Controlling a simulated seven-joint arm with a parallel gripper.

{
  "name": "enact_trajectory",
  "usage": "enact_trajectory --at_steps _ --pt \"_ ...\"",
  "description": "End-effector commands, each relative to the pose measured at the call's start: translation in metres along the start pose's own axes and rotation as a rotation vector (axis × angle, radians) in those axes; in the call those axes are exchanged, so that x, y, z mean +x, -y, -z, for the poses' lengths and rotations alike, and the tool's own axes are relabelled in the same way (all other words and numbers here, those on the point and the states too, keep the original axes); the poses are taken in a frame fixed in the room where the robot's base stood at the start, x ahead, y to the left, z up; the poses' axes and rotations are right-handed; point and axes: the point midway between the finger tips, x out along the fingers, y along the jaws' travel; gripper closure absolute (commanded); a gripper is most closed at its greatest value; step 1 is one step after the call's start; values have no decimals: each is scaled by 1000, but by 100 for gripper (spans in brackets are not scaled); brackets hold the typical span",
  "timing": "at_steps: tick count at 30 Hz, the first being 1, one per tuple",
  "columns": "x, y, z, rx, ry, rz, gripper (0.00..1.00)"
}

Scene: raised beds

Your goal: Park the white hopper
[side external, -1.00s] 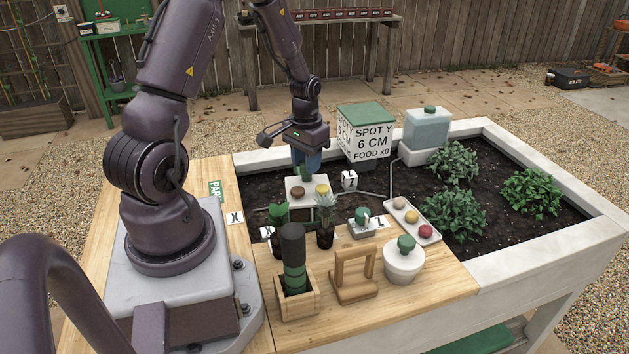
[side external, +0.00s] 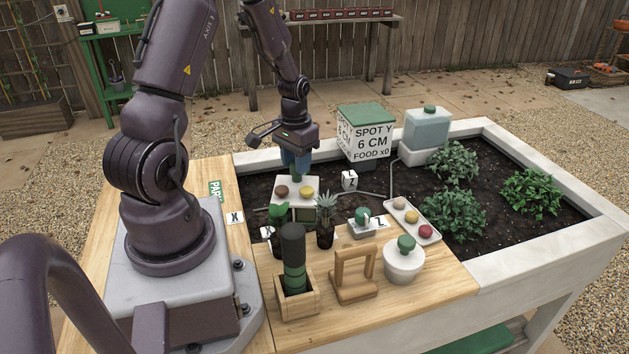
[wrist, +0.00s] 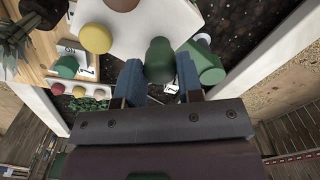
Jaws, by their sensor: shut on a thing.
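My gripper (side external: 296,168) points down over the dark soil, its blue fingers shut on a green knob. In the wrist view the green knob (wrist: 159,60) is between the fingers. The knob appears to belong to a white block (side external: 288,202), which I take for the white hopper. A brown knob (side external: 281,190) and a yellow knob (side external: 306,192) sit on top of it; the block also fills the top of the wrist view (wrist: 150,25). A dark green panel shows just below its front. Whether the block touches anything is hidden.
Marker cards X (side external: 235,217) and Z (side external: 349,180) are nearby, and a green PARK label (side external: 215,191) lies left. Potted plants (side external: 325,222), a wooden frame (side external: 354,272) and a white pot (side external: 404,266) stand in front.

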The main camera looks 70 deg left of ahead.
Motion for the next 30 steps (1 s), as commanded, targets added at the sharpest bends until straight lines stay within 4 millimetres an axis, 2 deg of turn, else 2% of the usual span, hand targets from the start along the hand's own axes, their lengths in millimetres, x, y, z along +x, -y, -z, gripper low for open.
enact_trajectory --at_steps 5,16,24,30 --pt "-1 12 -5 -7 -8 4 75" --pt "-1 14 -7 -5 -6 3 75" --pt "-1 27 -15 -7 -5 3 75" --pt "-1 28 -16 -4 -3 2 75"
